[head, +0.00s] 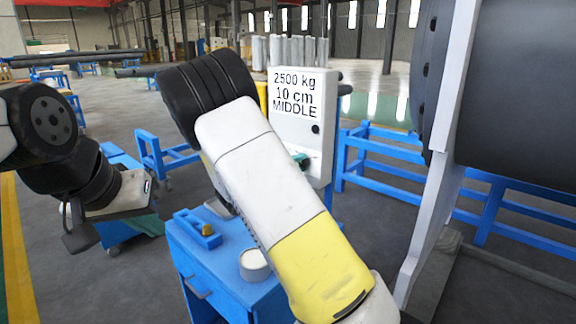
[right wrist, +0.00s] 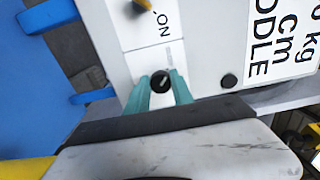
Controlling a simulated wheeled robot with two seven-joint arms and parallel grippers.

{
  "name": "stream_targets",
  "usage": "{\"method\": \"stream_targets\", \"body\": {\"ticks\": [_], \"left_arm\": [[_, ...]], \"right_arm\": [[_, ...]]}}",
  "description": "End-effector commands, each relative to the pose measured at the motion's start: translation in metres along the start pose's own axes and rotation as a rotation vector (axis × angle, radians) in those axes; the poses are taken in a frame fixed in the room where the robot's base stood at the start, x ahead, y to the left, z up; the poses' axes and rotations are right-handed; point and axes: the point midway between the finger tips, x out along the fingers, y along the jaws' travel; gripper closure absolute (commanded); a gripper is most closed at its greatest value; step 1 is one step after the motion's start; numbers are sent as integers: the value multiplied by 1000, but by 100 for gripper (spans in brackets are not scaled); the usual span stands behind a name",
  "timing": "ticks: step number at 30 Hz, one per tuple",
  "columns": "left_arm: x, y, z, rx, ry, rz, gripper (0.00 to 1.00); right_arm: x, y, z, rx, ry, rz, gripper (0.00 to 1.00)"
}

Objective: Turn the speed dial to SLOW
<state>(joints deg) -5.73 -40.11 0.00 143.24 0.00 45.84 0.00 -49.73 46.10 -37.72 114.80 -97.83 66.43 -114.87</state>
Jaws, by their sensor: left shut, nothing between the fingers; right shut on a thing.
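The control box (head: 325,105) stands upright in the middle of the head view, with a sign reading "2500 kg, 10 cm, MIDDLE". The speed dial (right wrist: 160,82), a small black knob with a light mark, is on its white panel. My right gripper (right wrist: 161,88) is shut on the dial, one teal finger on each side. In the head view my right arm hides the dial and most of the panel; a bit of teal finger (head: 301,160) shows. The lettering beside the dial is too small to read. My left gripper (head: 80,238) hangs at the left, shut and empty, away from the box.
A switch (right wrist: 142,5) sits beside the "ON" label, and a black button (right wrist: 229,80) below the sign. A blue cabinet (head: 225,265) carries a blue tool and a round tin (head: 254,265). A large dark flanged shell (head: 520,90) stands at the right, before blue rails (head: 385,150).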

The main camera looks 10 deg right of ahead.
Motion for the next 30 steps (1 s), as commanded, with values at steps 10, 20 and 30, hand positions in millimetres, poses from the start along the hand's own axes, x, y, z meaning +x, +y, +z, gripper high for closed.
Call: {"method": "stream_targets", "body": {"ticks": [10,20,30], "left_arm": [[0,0,0,0,0,0,100],[0,0,0,0,0,0,100],[0,0,0,0,0,0,100]], "right_arm": [[-1,2,0,-2,-1,3,68],[0,1,0,-1,0,1,50],[-35,1,1,-2,-5,1,50]]}}
